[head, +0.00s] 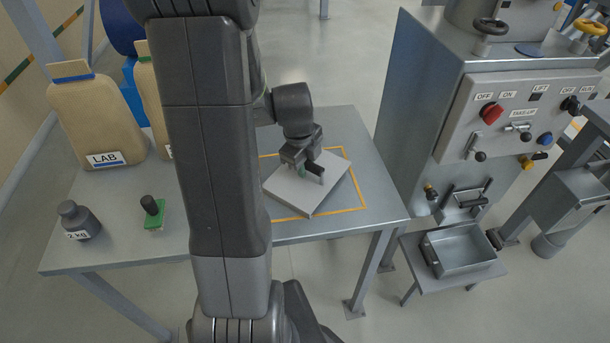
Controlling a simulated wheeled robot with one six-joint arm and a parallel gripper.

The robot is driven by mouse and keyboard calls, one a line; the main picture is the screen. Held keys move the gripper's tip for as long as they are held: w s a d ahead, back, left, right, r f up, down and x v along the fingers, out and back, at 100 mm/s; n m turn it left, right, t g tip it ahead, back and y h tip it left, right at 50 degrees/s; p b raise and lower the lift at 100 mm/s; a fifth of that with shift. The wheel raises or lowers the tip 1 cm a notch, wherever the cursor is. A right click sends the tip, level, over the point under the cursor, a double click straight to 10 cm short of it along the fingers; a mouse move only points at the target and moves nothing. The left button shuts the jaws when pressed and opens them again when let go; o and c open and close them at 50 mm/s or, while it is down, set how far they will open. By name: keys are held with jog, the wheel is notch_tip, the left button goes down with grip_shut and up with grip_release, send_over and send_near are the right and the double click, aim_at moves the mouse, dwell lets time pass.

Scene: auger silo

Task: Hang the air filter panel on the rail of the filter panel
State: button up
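The air filter panel (310,191) is a flat, light grey square slab. It lies on the grey table, turned at an angle inside a yellow outline. My gripper (308,172) points down over the upper middle of the panel, with its fingertips at or just above the top face. A small green bit shows by the fingers; I cannot tell what it belongs to. From this view I cannot tell whether the fingers are shut on anything or whether they touch the panel. I cannot make out the rail of the filter panel in this view.
On the table (110,232) stand tan LAB containers (97,117), a dark 2 kg weight (79,220) and a green block with a black knob (153,212). A machine with a control panel (520,113) stands right, across a gap. A metal tray (462,251) sits low before it.

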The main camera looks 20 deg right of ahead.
grip_shut()
jog(key=shift+a, duration=0.1)
jog(key=shift+s+a+f+b, duration=0.1)
jog(key=shift+s+a+b, duration=0.6)
jog(key=shift+a, duration=0.3)
notch_tip(320, 180, up, 10)
jog(key=p, duration=0.6)
jog(key=shift+a+p, duration=0.15)
jog(key=shift+p, duration=0.15)
dwell(0.4)
